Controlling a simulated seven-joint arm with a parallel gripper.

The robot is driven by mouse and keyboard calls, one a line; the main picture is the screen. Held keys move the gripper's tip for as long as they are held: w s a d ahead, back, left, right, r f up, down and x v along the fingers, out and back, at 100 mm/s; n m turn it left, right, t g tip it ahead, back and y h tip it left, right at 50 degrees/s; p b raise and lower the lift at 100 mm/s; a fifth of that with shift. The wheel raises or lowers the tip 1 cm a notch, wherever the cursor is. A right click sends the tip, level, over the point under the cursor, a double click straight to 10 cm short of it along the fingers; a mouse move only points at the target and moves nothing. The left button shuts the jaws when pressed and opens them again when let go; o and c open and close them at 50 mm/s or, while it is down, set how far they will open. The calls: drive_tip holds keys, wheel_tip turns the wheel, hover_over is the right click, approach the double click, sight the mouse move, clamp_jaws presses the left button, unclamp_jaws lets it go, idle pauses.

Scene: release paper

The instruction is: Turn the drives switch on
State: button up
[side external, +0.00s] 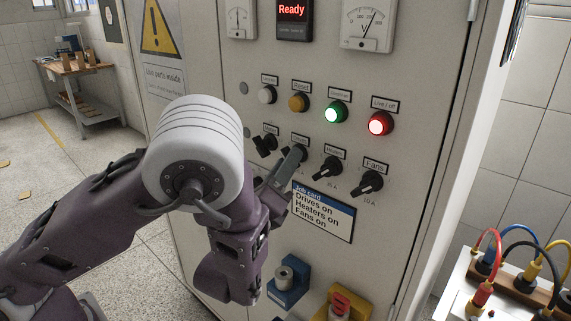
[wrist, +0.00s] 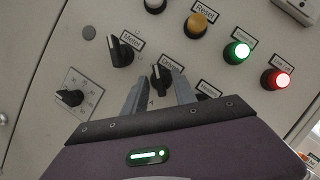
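The drives switch (wrist: 162,79) is a black rotary knob under a "Drives" label on the grey cabinet panel. In the wrist view its pointer is roughly upright in the picture. My gripper (wrist: 160,92) is open, with one finger on each side of this knob and gaps visible between fingers and knob. In the side view my gripper (side external: 288,168) reaches to the panel and its fingers largely hide the drives switch. I cannot tell whether the fingertips touch the panel.
The meter knob (side external: 265,146) is close on the left; the heaters knob (side external: 328,169) and fans knob (side external: 370,182) are on the right. A green lamp (side external: 335,112) and a red lamp (side external: 380,123) are lit above. A job card (side external: 323,213) hangs below. The display (side external: 292,10) reads "Ready".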

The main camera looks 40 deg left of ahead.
drive_tip(key=shift+w, duration=0.15)
drive_tip(key=shift+a, duration=0.1)
clamp_jaws()
drive_tip(key=shift+m, duration=0.4)
drive_tip(key=m+h, duration=0.4)
drive_tip(key=m, duration=0.4)
drive_tip(key=m+h, duration=0.3)
drive_tip(key=m, duration=0.5)
drive_tip(key=m+h, duration=0.4)
drive_tip(key=m, duration=0.4)
drive_tip(key=shift+a+h, duration=0.3)
drive_tip(key=shift+a, duration=0.05)
drive_tip(key=shift+r+m, duration=0.1)
drive_tip(key=shift+m, duration=0.4)
